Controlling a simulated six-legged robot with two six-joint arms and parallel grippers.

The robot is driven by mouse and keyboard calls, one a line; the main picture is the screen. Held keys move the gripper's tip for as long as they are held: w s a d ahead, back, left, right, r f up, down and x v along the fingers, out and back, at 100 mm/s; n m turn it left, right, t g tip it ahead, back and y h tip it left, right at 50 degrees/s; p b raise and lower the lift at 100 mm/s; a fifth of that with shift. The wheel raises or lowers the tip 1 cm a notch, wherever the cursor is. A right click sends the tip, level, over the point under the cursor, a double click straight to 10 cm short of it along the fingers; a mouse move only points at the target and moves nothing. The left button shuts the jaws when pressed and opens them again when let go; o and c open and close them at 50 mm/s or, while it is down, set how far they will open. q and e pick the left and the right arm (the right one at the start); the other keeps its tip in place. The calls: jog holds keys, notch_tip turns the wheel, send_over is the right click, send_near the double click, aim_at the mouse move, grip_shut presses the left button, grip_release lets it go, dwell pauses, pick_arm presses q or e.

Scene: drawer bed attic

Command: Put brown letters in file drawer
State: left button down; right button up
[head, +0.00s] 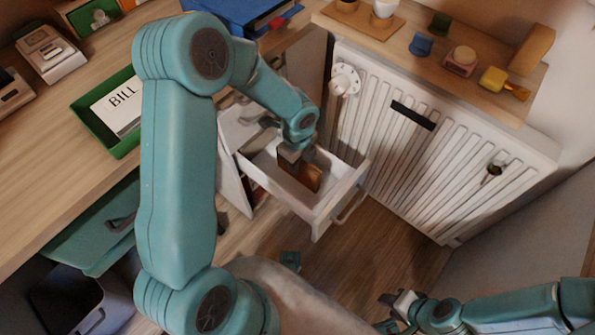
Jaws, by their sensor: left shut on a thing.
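The white file drawer (328,212) is pulled open from the cabinet beneath the desk, in the middle of the head view. My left gripper (291,158) reaches down into it from above. It is shut on the brown letters (313,179), which are inside the drawer's walls. The gripper partly hides the letters, and I cannot tell whether they touch the drawer floor. My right gripper (397,303) is low at the right, away from the drawer, and its opening is unclear.
A green tray (86,127) with a "BILL" paper (122,106) lies on the desk at left. A white radiator (440,150) stands right of the drawer, beneath a wooden shelf (400,45) with small items. The floor before the drawer is mostly clear.

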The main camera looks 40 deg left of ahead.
pick_arm(q)
jog(key=shift+f+b, duration=0.75)
jog(key=shift+f, duration=1.25)
jog(key=shift+f, duration=0.15)
jog(key=c, duration=0.9)
grip_release()
